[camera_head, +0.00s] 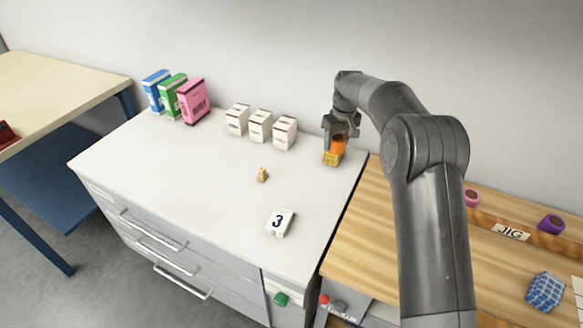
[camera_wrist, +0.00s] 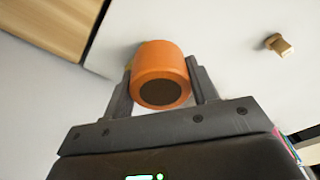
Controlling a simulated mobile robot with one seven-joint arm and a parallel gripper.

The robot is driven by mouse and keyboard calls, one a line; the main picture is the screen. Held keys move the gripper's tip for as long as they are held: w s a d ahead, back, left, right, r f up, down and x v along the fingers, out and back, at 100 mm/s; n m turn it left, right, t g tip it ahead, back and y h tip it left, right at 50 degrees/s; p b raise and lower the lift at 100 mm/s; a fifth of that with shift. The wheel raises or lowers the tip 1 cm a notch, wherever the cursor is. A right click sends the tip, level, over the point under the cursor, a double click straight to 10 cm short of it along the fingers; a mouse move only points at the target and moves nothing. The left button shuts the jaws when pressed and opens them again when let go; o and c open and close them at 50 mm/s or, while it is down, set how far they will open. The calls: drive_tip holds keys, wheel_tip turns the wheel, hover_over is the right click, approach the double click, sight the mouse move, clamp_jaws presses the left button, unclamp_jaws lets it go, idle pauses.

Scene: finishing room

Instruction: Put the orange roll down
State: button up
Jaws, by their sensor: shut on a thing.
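The orange roll (camera_head: 339,145) is between the fingers of my gripper (camera_head: 336,138), near the right back corner of the white cabinet top (camera_head: 200,180). In the wrist view the roll (camera_wrist: 161,72) sits between both fingertips, with its dark round end facing the camera. My gripper (camera_wrist: 162,88) is shut on it. A yellow checkered block (camera_head: 332,158) shows directly below the roll in the head view. I cannot tell whether the roll touches the block or hangs just above it.
White boxes (camera_head: 260,126) stand left of my gripper. Coloured boxes (camera_head: 193,101) stand at the back left. A wooden bench (camera_head: 360,235) adjoins on the right.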

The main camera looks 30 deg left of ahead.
drive_tip(key=s+a, duration=0.2)
drive_tip(key=a, duration=0.2)
hover_over(290, 166)
drive_tip(key=shift+n, duration=0.3)
drive_tip(key=f, duration=0.7)
drive_tip(key=shift+s+d, duration=0.1)
drive_tip(key=shift+d, duration=0.15)
drive_tip(key=shift+f, duration=2)
drive_tip(key=shift+f, duration=0.15)
drive_tip(key=o, duration=1)
wheel_tip(290, 166, up, 12)
drive_tip(key=d, duration=0.1)
drive_tip(key=shift+s, duration=0.4)
